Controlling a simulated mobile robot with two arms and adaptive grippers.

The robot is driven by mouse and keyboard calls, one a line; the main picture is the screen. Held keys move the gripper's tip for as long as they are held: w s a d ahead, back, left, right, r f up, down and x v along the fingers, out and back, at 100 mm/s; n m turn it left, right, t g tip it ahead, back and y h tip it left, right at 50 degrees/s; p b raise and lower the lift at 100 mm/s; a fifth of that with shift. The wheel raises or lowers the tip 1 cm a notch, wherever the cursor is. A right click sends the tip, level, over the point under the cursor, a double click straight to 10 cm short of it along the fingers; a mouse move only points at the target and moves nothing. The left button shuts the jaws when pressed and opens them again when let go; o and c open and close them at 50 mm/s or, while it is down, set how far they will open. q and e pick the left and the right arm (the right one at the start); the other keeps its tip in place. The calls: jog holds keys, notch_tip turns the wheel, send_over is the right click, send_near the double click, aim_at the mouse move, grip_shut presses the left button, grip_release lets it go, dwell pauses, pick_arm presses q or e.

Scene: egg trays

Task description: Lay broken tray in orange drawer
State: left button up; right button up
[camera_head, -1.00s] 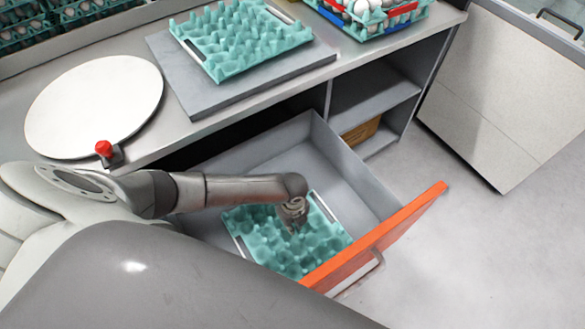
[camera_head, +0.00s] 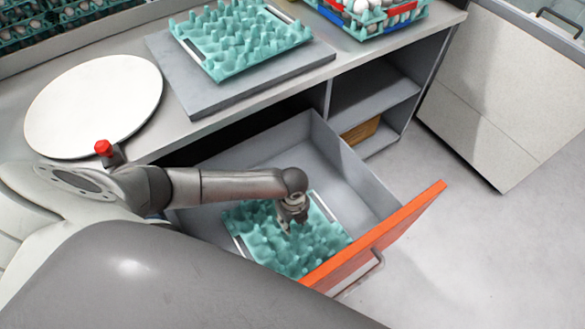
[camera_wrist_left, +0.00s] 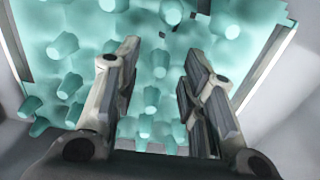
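A turquoise egg tray (camera_head: 325,238) with light bars along two sides lies in the open drawer, near its orange front (camera_head: 385,235). A dark gap or hole shows in it in the left wrist view (camera_wrist_left: 62,85). My left gripper (camera_head: 289,226) is over the tray, pointing down. In the left wrist view its two fingers (camera_wrist_left: 162,52) stand apart with no tray part visibly clamped between them. The gripper and arm hide part of the tray. My right gripper is not in view.
A second turquoise tray (camera_head: 240,42) lies on a grey slab (camera_head: 185,85) on the counter. A white round disc (camera_head: 95,105) is at the left. A tray of eggs (camera_head: 372,22) stands at the back. The drawer's far part is empty.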

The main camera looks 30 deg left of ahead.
pick_arm(q)
notch_tip(320, 180, up, 48)
jog(key=p, duration=2.9)
jog(key=shift+f, duration=0.1)
